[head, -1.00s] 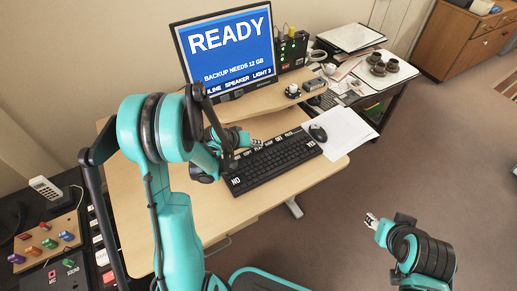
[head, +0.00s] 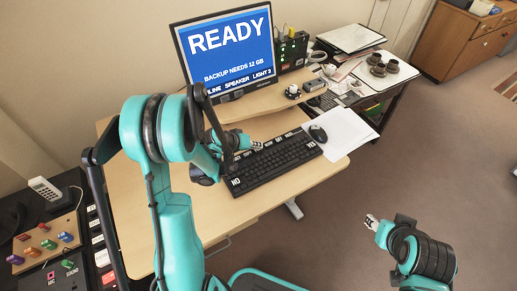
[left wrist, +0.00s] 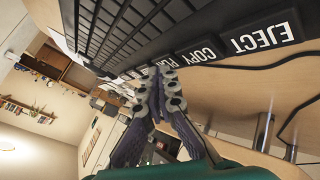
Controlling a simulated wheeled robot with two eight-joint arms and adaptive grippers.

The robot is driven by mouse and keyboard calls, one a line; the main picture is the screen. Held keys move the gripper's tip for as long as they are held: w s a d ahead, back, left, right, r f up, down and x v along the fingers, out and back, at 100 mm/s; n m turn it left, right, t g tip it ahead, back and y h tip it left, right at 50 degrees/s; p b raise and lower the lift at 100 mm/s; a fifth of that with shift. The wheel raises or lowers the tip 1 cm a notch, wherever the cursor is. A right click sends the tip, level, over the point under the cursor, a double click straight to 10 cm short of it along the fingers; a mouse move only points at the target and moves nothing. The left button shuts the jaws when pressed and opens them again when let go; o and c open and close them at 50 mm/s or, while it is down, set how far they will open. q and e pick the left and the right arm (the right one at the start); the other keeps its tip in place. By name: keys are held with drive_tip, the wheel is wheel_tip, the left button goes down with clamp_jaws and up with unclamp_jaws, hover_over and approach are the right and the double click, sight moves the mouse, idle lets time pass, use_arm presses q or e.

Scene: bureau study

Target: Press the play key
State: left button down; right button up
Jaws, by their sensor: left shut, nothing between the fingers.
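The black keyboard (head: 277,163) lies on the wooden desk, with white-labelled keys along its far edge. In the left wrist view I read an EJECT key (left wrist: 262,38), a COPY key (left wrist: 203,53) and, beyond it, the play key (left wrist: 166,62), of which only the first letters show. My left gripper (head: 258,145) is over the keyboard's far edge. In the left wrist view its fingertips (left wrist: 170,78) are shut, empty and by the play key, partly covering it. I cannot tell whether they touch. My right gripper (head: 371,221) is off the desk, too small to judge.
A monitor (head: 229,47) reading READY stands on a raised shelf behind the keyboard. A mouse (head: 318,133) and white paper (head: 345,136) lie at the keyboard's right. A panel of coloured knobs (head: 45,243) is at the lower left.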

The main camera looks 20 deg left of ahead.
sight(257, 150)
use_arm(q)
drive_tip(key=shift+f, duration=0.15)
idle(0.4)
drive_tip(key=shift+r+p, duration=0.6)
drive_tip(key=shift+r, duration=0.3)
drive_tip(key=shift+r, duration=0.1)
wheel_tip(257, 150, up, 5)
drive_tip(key=p, duration=0.3)
drive_tip(key=shift+p, duration=0.3)
idle(0.4)
